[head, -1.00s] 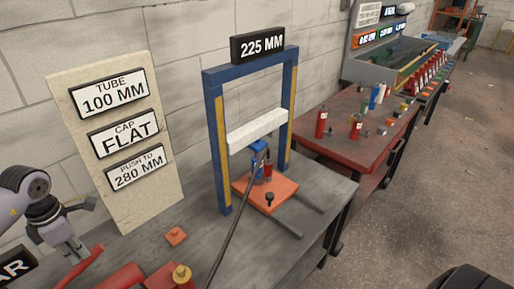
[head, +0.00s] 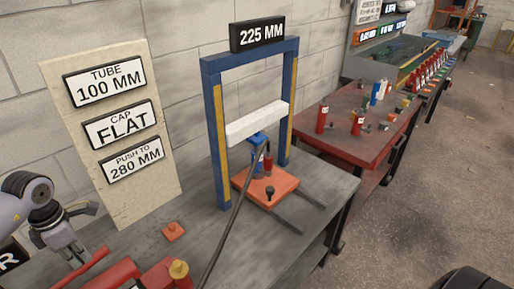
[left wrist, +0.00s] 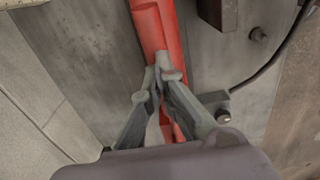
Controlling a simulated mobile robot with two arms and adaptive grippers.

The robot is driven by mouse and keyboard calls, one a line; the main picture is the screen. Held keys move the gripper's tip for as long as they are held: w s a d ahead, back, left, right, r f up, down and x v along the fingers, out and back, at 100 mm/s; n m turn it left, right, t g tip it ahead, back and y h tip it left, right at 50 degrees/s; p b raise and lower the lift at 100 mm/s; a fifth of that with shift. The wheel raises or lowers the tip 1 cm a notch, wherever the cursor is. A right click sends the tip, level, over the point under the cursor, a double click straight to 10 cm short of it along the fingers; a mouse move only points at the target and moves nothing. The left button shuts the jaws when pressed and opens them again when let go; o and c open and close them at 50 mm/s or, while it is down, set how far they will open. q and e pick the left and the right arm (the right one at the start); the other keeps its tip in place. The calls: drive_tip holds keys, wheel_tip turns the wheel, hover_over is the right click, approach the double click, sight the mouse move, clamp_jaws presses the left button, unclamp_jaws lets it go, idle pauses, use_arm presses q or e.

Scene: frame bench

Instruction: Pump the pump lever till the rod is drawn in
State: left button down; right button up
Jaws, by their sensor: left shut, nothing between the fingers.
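The red pump lever (head: 86,267) slants up to the right at the lower left of the head view. The red pump body (head: 118,276) lies beside it, partly cut off by the picture edge. My left gripper (head: 78,262) is shut and empty, over the lever. In the left wrist view, the shut fingers (left wrist: 166,76) overlap a red bar (left wrist: 152,28); whether they touch it I cannot tell. The blue press frame (head: 212,130) holds a white crossbeam (head: 257,123) above a blue jack (head: 257,142). The rod is not clearly seen. My right gripper is out of view.
A black hose (head: 226,235) runs from the jack across the grey bench (head: 277,248). A sign (head: 257,34) on the frame reads 225 MM. A board (head: 150,195) reads "PUSH TO 280 MM". A small orange block (head: 173,231) lies near the pump.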

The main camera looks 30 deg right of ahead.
sight(83, 263)
use_arm(q)
wheel_tip(83, 263, down, 4)
drive_tip(key=shift+b, duration=1.25)
drive_tip(key=shift+r+p, duration=0.45)
drive_tip(key=shift+r, duration=0.1)
wheel_tip(83, 263, up, 8)
drive_tip(key=p, duration=0.4)
drive_tip(key=shift+f, duration=0.25)
